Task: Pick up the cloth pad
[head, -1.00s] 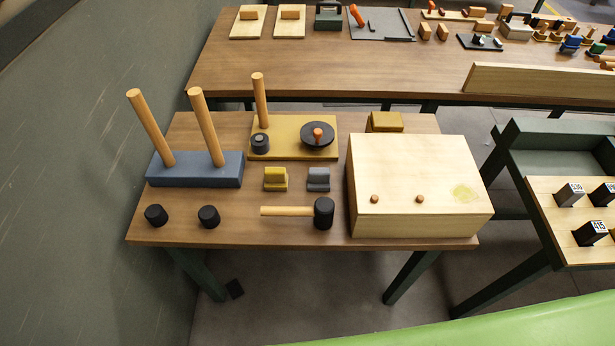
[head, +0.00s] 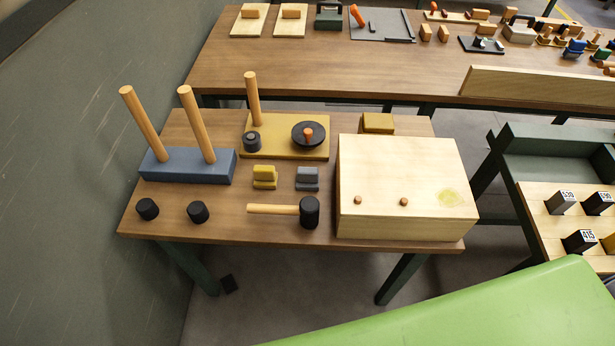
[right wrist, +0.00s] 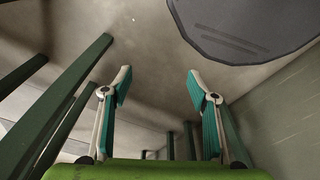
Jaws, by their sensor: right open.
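No piece is plainly a cloth pad. Two small ridged pieces lie side by side mid-table in the head view, a yellow one (head: 264,177) and a grey one (head: 307,179); I cannot tell whether either is cloth. My right gripper (right wrist: 160,84) is open and empty in the right wrist view, with bare floor between and beyond its fingers. It is not visible over the table in the head view. My left gripper is not in view.
The near table (head: 285,229) holds a pale box (head: 400,175), a mallet (head: 309,212), a blue block with two pegs (head: 187,167), a yellow board (head: 285,149) and two black knobs. A dark-framed stand (head: 560,159) is at right. Dark legs (right wrist: 60,110) stand left in the right wrist view.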

